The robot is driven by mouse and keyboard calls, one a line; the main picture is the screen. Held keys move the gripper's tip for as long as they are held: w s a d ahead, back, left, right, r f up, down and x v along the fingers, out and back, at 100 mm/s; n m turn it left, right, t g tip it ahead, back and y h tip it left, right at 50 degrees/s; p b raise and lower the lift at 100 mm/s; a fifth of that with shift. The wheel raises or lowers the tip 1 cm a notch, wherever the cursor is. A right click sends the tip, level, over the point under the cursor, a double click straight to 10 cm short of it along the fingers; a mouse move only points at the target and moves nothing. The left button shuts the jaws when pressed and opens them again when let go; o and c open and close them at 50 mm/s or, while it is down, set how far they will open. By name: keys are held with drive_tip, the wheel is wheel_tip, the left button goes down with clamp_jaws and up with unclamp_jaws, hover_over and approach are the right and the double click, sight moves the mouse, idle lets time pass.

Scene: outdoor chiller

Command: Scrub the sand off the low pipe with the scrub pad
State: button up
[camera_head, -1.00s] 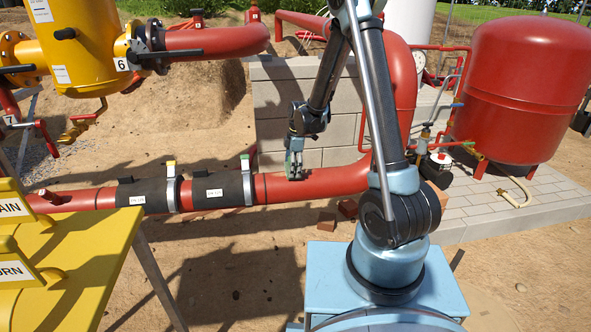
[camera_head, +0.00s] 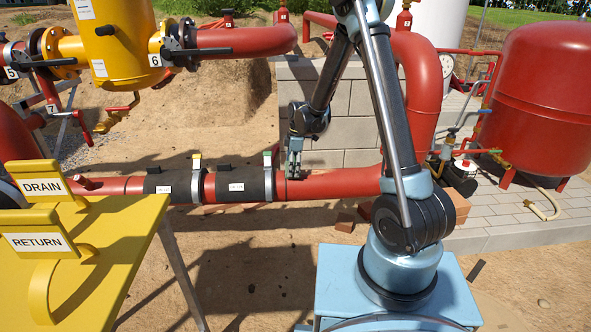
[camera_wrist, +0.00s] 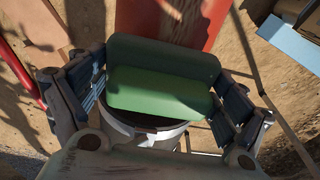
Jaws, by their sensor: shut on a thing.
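The low red pipe (camera_head: 333,183) runs across the head view; in the wrist view its red surface (camera_wrist: 150,32) shows beyond the pad, with a pale mark near the top edge that may be sand. My gripper (camera_head: 294,172) is at the pipe, just right of the black sleeve's right clamp. In the wrist view it is shut on the green scrub pad (camera_wrist: 160,92), one finger at each end. The pad is over the pipe; its underside is hidden, so I cannot tell whether it touches.
Black sleeves (camera_head: 240,186) with metal clamps wrap the pipe to the left. A yellow table (camera_head: 110,240) with DRAIN and RETURN signs stands front left. A grey block wall (camera_head: 350,110) is behind the pipe. Bricks (camera_head: 345,222) lie below it. Open sand lies in front.

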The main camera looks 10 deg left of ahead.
drive_tip(key=shift+d+r, duration=0.1)
drive_tip(key=shift+r, duration=4.05)
